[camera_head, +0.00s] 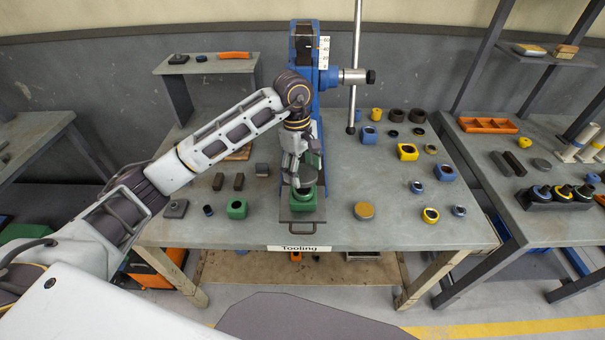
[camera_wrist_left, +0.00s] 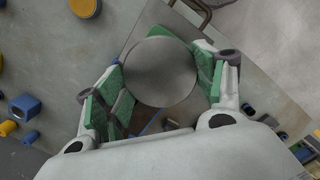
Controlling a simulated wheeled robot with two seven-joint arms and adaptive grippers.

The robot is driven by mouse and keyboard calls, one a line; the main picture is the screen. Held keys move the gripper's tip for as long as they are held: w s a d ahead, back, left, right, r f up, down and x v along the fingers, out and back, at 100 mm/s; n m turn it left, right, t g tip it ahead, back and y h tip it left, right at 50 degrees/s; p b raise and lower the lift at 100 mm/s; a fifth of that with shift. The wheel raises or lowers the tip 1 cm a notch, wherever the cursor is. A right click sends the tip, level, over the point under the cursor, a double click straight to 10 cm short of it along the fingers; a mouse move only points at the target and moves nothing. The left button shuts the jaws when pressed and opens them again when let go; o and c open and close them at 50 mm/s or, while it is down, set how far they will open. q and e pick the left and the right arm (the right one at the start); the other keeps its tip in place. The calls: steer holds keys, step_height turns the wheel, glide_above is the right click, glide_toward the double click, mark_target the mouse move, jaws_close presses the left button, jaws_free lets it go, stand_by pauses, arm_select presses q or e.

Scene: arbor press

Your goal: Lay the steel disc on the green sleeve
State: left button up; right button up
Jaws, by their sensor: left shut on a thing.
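My left gripper (camera_head: 303,184) reaches down over the press plate. In the left wrist view its green-padded fingers (camera_wrist_left: 163,88) are shut on the round grey steel disc (camera_wrist_left: 160,72), which lies flat between them. The green sleeve (camera_head: 303,204) stands on the press plate directly below the gripper. In the left wrist view only a green corner of the sleeve (camera_wrist_left: 176,33) shows past the disc; the disc hides the rest. I cannot tell whether the disc touches the sleeve. My right gripper is not in view.
The blue arbor press (camera_head: 305,50) stands just behind the gripper. Another green block with a bore (camera_head: 237,208) stands to the left on the table (camera_head: 340,230). A tan-topped round piece (camera_head: 364,210) and several blue and yellow sleeves stand to the right. The front table strip is clear.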

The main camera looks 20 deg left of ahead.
mark_target(302, 172)
arm_select(q)
steer(key=shift+f, duration=1.1)
steer(key=shift+f+b, duration=0.55)
steer(key=shift+f, duration=0.1)
steer(key=o, duration=1.3)
steer(key=shift+r, duration=0.15)
